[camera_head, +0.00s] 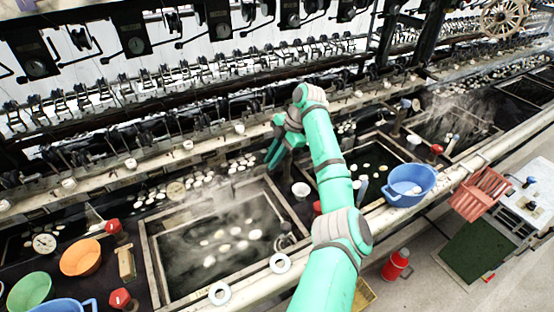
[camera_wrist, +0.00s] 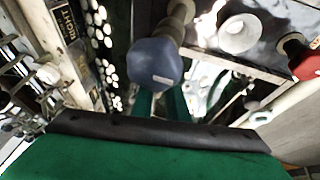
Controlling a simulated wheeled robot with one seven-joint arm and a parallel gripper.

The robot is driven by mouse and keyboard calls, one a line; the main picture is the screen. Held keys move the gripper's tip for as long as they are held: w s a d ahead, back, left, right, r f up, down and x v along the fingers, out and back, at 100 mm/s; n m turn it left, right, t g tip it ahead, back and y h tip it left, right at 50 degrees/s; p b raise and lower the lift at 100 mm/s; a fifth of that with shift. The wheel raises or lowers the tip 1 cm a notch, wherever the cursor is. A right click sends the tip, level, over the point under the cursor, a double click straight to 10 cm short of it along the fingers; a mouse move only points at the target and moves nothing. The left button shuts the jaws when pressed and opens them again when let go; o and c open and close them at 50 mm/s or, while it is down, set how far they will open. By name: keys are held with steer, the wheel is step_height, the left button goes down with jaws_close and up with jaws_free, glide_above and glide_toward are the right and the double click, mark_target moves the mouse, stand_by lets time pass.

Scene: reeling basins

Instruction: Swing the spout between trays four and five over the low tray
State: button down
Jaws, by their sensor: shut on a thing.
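In the wrist view a spout (camera_wrist: 178,20) shows as a short metal pipe with a blue-grey faceted end piece (camera_wrist: 155,63). My gripper (camera_wrist: 160,104) has its green fingers at this end piece, which partly hides them; it is shut on the spout. In the head view my gripper (camera_head: 274,152) is at the back, between two sunken trays, and the arm and gripper hide the spout. The left tray (camera_head: 152,252) holds steaming water with white cocoons. The right tray (camera_head: 403,152) holds dark water with a few cocoons. I cannot tell which tray is low.
A white cup (camera_head: 301,190) stands between the trays, near my arm; it also shows in the wrist view (camera_wrist: 238,34). A blue basin (camera_head: 410,184) sits on the front ledge. Reeling machinery lines the back. Orange (camera_head: 81,257) and green (camera_head: 30,290) bowls stand at left.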

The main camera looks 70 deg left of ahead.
steer(key=shift+s, duration=0.1)
steer(key=c, duration=1.7)
jaws_free()
steer(key=shift+r, duration=0.1)
steer(key=v, duration=1)
steer(key=shift+w+r, duration=0.25)
